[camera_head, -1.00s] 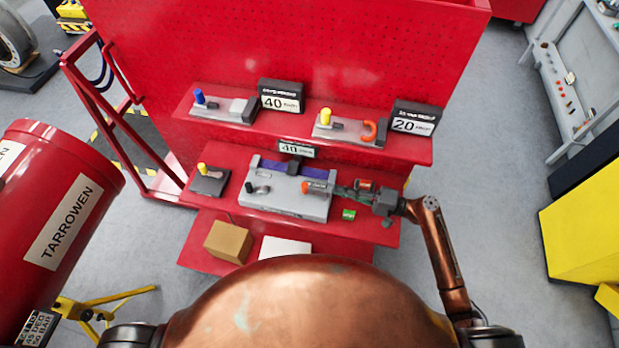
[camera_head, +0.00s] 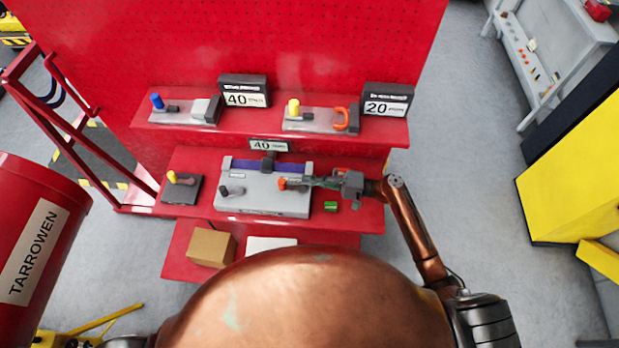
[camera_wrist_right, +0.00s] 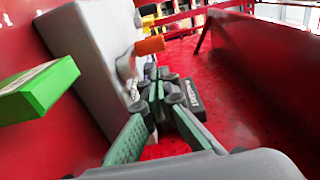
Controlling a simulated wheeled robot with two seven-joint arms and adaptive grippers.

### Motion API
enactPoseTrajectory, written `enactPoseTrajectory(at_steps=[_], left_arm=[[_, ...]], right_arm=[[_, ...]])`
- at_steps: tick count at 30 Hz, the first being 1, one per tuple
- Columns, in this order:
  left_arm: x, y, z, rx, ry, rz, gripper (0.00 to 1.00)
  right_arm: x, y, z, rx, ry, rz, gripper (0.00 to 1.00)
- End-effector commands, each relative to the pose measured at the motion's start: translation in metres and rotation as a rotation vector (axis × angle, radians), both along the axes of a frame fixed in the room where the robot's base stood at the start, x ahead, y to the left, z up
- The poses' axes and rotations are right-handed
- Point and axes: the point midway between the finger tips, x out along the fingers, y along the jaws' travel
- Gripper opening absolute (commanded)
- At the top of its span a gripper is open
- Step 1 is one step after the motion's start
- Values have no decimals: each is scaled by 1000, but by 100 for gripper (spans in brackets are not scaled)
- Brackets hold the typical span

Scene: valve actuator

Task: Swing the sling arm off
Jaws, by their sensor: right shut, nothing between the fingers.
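The grey valve unit (camera_head: 262,202) sits on the middle red shelf, with a purple-blue band (camera_head: 240,165) along its back. A short dark lever (camera_head: 231,190) stands at its left. An orange-tipped part (camera_head: 284,184) is at its right; the orange end also shows in the wrist view (camera_wrist_right: 150,46). I cannot tell which part is the sling arm. My right gripper (camera_head: 310,182) is just right of the orange tip, shut and empty. Its green fingers (camera_wrist_right: 157,92) lie beside the unit's grey side in the wrist view; contact is unclear. My left gripper is out of view.
A green block (camera_head: 330,206) lies below my right gripper. A yellow-knobbed unit (camera_head: 181,188) sits at the shelf's left. The upper shelf holds a blue-knobbed unit (camera_head: 180,111), an orange-hooked unit (camera_head: 320,119) and number signs. A red drum (camera_head: 40,240) stands at left.

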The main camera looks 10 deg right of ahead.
Motion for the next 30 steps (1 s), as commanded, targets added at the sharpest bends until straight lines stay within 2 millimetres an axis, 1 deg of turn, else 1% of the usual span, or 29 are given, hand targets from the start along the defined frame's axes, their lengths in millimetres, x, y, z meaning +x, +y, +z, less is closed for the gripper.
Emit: enactPoseTrajectory(at_steps=[1,4,9,12,19,26,30], left_arm=[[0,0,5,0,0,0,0],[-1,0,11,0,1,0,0],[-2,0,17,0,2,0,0],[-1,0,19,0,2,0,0],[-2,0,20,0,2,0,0],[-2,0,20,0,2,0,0],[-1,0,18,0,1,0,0]], right_arm=[[2,10,3,2,1,1,0],[7,28,3,2,0,1,0],[14,51,2,1,2,-2,0],[17,60,1,0,1,-2,0],[19,67,-1,-1,1,-4,0],[19,67,-1,-1,1,-3,0],[18,62,-1,-1,1,0,0]])
